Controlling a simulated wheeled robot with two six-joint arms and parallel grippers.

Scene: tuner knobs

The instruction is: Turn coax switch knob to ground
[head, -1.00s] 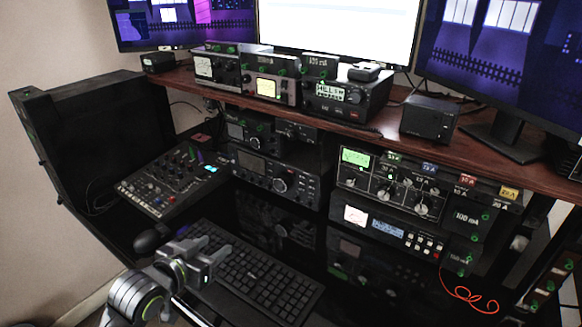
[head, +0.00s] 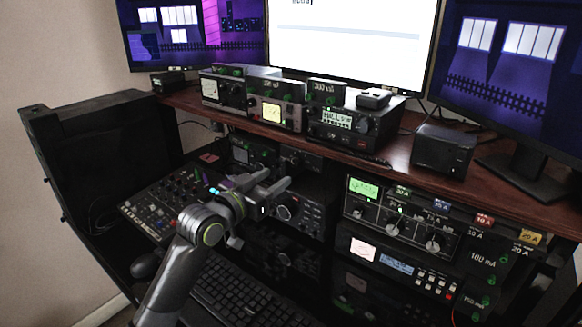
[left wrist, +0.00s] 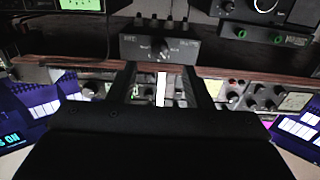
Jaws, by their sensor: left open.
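The likely coax switch is a small dark box (left wrist: 141,47) with a front knob (left wrist: 165,48) and several connectors on one side. It is at the top middle of the left wrist view, which looks upside down. In the head view, the box (head: 300,158) shows under the wooden shelf, partly behind my gripper. Its labels and knob setting are too small to read. My left gripper (head: 277,180) is open and empty, in front of the box and apart from it. In the left wrist view its fingers (left wrist: 160,70) point towards the box. My right gripper is not in view.
The shelf (head: 400,150) carries several radios and lies just above my gripper. A transceiver (head: 290,208) sits below and behind it. A mixer (head: 165,205) stands to the left. A tuner (head: 400,225) with several knobs stands to the right. A keyboard (head: 250,295) lies below.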

